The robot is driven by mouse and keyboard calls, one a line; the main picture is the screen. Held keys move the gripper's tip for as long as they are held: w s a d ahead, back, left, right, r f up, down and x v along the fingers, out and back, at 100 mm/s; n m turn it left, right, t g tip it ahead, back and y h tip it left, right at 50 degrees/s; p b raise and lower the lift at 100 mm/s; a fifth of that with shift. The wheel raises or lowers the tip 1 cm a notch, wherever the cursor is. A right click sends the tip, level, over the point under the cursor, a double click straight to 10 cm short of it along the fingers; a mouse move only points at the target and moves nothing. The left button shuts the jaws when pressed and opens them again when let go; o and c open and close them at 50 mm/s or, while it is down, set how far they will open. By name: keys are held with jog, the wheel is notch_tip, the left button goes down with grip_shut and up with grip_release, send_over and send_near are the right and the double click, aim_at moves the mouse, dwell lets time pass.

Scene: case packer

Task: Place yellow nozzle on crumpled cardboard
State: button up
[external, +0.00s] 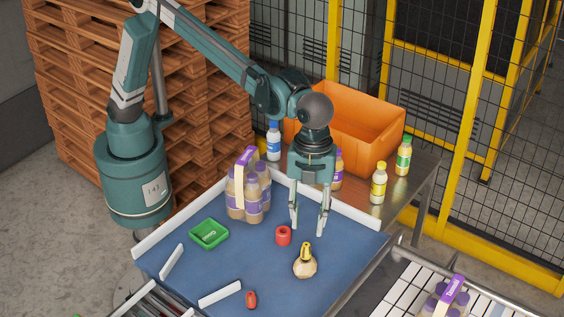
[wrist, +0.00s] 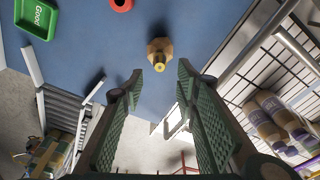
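The yellow nozzle (external: 305,251) stands upright with its narrow end up. It appears to rest on top of a tan, faceted lump, which looks like the crumpled cardboard (external: 304,268), on the blue table. In the wrist view the nozzle (wrist: 160,66) overlaps the tan cardboard (wrist: 160,46); contact between them is not clear. My gripper (external: 309,231) is open and empty, pointing down, above and behind the nozzle in the external view. In the wrist view its fingertips (wrist: 160,72) are apart, to either side of the nozzle's line, and not touching it.
A red ring (external: 283,236) and a green tray (external: 209,234) sit on the blue table (external: 225,268). A bottle pack (external: 248,190) stands at the back. A small red piece (external: 251,300) and white strips (external: 220,293) lie near the front. An orange crate (external: 365,130) stands behind.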

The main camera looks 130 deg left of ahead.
jog(key=shift+a+r, duration=0.1)
jog(key=shift+r, duration=0.75)
jog(key=shift+s, duration=0.1)
jog(key=s+a+r+n+t, duration=0.1)
jog(key=s+a+r+n, duration=0.1)
jog(key=s, duration=0.7)
jog(key=s+a+r+n+t, duration=0.1)
jog(key=s+a+r+n, duration=0.1)
jog(key=s, duration=0.7)
jog(key=s+a+r+n+t, duration=0.1)
jog(key=s+a, duration=0.3)
jog(key=s, duration=0.5)
jog(key=shift+a+r+n, duration=0.3)
jog(key=shift+r+n, duration=0.45)
jog(key=shift+n, duration=0.05)
jog(key=s+a+f+n+t, duration=0.1)
jog(key=s+f, duration=0.3)
jog(key=s, duration=0.4)
jog(key=s+a+f+n+t, duration=0.1)
jog(key=s+a+f+n, duration=0.1)
jog(key=s, duration=0.6)
jog(key=s+a+f+n+t+y, duration=0.1)
jog(key=s+a+f+n, duration=0.1)
jog(key=s+f, duration=0.3)
jog(key=s+n, duration=0.1)
jog(key=s, duration=0.2)
jog(key=shift+f+t, duration=0.3)
